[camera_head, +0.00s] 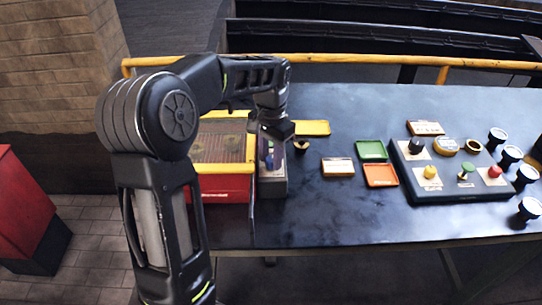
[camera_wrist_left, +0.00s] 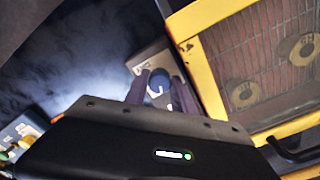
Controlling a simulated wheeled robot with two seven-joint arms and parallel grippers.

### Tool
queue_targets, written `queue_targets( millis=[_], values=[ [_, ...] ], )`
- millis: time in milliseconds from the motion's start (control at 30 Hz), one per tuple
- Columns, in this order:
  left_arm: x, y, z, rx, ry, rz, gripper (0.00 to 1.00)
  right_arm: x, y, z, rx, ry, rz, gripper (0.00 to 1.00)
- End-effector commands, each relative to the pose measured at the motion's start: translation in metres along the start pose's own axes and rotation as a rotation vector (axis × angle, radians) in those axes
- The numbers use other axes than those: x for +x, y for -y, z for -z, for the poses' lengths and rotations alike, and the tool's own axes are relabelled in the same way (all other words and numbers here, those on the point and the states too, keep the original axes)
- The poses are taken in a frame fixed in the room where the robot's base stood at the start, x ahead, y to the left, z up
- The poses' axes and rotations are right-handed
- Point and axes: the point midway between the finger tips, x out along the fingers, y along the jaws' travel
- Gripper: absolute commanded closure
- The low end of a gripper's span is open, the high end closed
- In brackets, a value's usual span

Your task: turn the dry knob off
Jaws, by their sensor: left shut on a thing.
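A red box with a yellow frame and a mesh top (camera_head: 222,146) stands on the left part of the table. A narrow grey control panel (camera_head: 271,188) is attached along its right side. A blue knob (camera_head: 269,162) sits on this panel; in the left wrist view the blue knob (camera_wrist_left: 158,84) has a white mark and lies between the two fingers. My left gripper (camera_head: 268,143) reaches down over the panel and is shut on the blue knob. My right gripper is out of view.
A dark console (camera_head: 450,185) with several coloured knobs stands at the right. Green (camera_head: 371,150) and orange (camera_head: 381,174) trays lie left of it. A small dark cup (camera_head: 301,145) stands close right of my gripper. A yellow rail (camera_head: 400,60) runs behind the table.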

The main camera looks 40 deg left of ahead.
Motion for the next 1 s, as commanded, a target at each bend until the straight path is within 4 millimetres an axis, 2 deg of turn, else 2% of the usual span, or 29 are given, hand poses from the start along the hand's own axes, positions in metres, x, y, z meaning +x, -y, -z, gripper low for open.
queue_targets(
  millis=[200,400,967,1000],
  values=[
    [-0.0010,0.0002,0.0005,-0.160,-0.002,0.001,1.00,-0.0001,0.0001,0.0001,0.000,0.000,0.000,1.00],
    [-0.0011,-0.0002,0.0007,-0.248,-0.003,0.001,1.00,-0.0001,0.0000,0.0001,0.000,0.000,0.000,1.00],
    [-0.0011,-0.0001,0.0008,-0.286,-0.003,0.001,1.00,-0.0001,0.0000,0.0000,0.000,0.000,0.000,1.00],
    [-0.0011,-0.0001,0.0008,-0.286,-0.003,0.001,0.66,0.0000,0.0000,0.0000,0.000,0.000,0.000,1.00]
  ],
)
